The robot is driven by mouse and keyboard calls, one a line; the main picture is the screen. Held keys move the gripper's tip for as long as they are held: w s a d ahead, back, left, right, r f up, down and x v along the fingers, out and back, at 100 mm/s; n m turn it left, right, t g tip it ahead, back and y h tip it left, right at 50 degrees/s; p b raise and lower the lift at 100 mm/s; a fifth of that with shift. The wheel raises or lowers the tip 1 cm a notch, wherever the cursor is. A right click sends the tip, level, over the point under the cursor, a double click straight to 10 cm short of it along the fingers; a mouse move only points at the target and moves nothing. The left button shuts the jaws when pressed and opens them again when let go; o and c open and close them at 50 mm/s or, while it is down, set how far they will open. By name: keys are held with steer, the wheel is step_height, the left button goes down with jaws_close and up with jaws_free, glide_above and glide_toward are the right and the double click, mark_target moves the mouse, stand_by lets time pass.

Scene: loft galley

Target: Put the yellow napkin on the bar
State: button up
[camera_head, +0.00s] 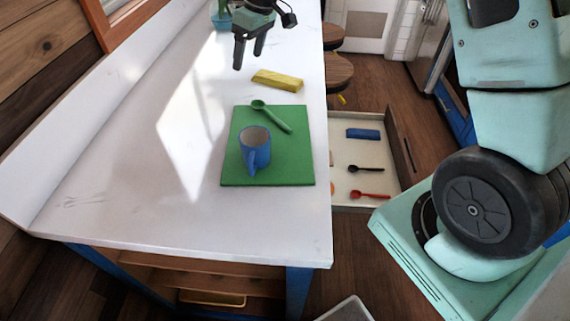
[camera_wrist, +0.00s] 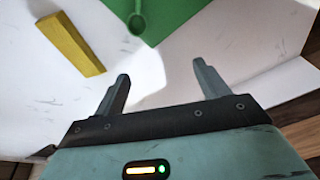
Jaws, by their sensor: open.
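The yellow napkin (camera_head: 277,79), a folded bar-like strip, lies flat on the white bar top (camera_head: 110,190) just beyond the green mat. In the wrist view the yellow napkin (camera_wrist: 71,44) lies at the upper left, outside the jaws. My gripper (camera_head: 250,65) hangs over the bar to the left of the napkin and apart from it. Its two fingers (camera_wrist: 162,82) are spread, with nothing between them.
A green mat (camera_head: 225,170) bears a blue mug (camera_head: 250,148) and a green spoon (camera_head: 272,117). An open drawer (camera_head: 365,205) beside the bar holds a blue folded item (camera_head: 363,133), a black spoon (camera_head: 365,169) and a red spoon (camera_head: 370,194). The bar's left side is clear.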

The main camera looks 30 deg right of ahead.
steer(key=s+a+r+g, duration=0.1)
steer(key=s+a+r, duration=0.2)
steer(key=s+a, duration=0.95)
steer(key=s+d+f+n+h, duration=0.1)
steer(key=s+f+h, duration=0.1)
steer(key=s, duration=2.3)
steer(key=shift+g, duration=0.4)
steer(key=shift+f, duration=0.2)
